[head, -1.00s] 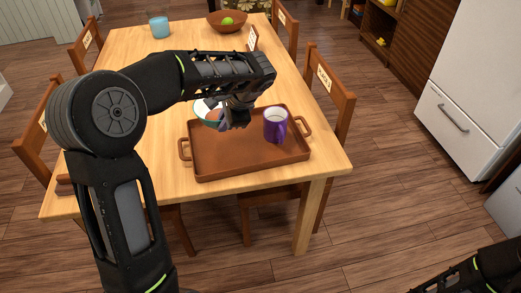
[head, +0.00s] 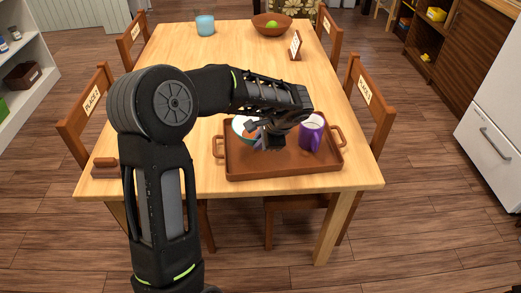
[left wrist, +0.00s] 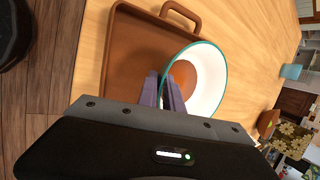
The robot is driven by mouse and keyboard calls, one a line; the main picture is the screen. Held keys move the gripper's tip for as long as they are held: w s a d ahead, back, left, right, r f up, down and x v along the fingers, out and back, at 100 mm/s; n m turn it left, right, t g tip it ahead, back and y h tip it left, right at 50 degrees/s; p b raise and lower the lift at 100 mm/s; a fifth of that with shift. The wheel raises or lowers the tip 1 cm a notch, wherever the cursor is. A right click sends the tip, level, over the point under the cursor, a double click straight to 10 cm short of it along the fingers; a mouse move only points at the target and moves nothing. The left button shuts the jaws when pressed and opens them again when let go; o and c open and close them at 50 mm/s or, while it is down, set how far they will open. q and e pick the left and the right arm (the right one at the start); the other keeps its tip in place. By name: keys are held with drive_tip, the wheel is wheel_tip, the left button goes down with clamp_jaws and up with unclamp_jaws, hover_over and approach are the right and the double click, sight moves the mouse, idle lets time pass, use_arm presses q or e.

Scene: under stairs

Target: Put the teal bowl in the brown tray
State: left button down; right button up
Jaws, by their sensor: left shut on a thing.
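The teal bowl (head: 239,124), white inside with a teal rim, is over the far left part of the brown tray (head: 240,172). My left gripper (head: 268,140) is shut on the bowl's side and partly hides it. In the left wrist view the gripper fingers (left wrist: 165,92) pinch the near wall of the bowl (left wrist: 211,93), which shows a brownish patch inside. The bowl overlaps the tray (left wrist: 140,50) there. I cannot tell whether it touches the tray floor. My right gripper is not in view.
A blue cup (head: 205,25) and a brown bowl with green fruit (head: 271,24) stand at the table's far end. Chairs surround the table (head: 190,50). The table middle is clear.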

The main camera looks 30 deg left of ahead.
use_arm(q)
drive_tip(key=shift+f, duration=1.8)
drive_tip(key=shift+f, duration=0.2)
drive_tip(key=c, duration=1.5)
unclamp_jaws()
drive_tip(key=shift+r, duration=0.2)
drive_tip(key=v, duration=1.2)
